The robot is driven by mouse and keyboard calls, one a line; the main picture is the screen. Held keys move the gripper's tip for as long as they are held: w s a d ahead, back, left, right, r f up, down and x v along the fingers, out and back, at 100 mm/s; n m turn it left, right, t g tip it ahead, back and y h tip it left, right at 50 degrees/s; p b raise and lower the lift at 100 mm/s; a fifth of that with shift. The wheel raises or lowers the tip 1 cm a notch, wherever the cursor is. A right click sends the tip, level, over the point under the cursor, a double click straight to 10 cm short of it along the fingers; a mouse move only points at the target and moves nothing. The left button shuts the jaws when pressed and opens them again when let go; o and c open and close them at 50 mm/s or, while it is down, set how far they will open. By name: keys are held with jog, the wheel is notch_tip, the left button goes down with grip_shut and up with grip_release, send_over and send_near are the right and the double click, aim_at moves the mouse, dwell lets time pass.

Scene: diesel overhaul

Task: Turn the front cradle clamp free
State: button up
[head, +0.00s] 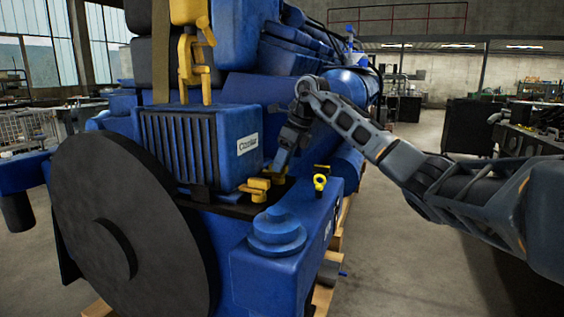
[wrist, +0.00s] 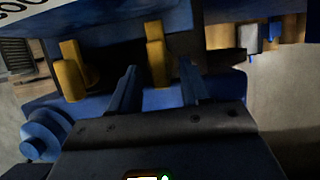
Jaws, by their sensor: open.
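Two yellow clamp pieces sit at the foot of the blue cooler box on the engine: a nearer one (head: 256,189) and a farther one (head: 277,174). Which is the front cradle clamp, I cannot tell for sure. My gripper (head: 281,163) points down from above, right by the farther piece. In the wrist view my gripper (wrist: 158,85) is open, with one upright yellow piece (wrist: 157,62) showing between its fingers. Contact cannot be made out. Another yellow piece (wrist: 70,75) stands outside the left finger.
The cooler box (head: 205,145) rises close on the left of my gripper. A yellow eye-shaped fitting (head: 320,183) and a round blue cap (head: 277,232) stand nearby on the engine. A large dark disc (head: 125,225) fills the near side. Floor on the right is clear.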

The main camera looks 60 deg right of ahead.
jog(key=shift+w+f, duration=0.15)
jog(key=shift+f, duration=0.2)
jog(key=shift+c, duration=0.4)
grip_shut()
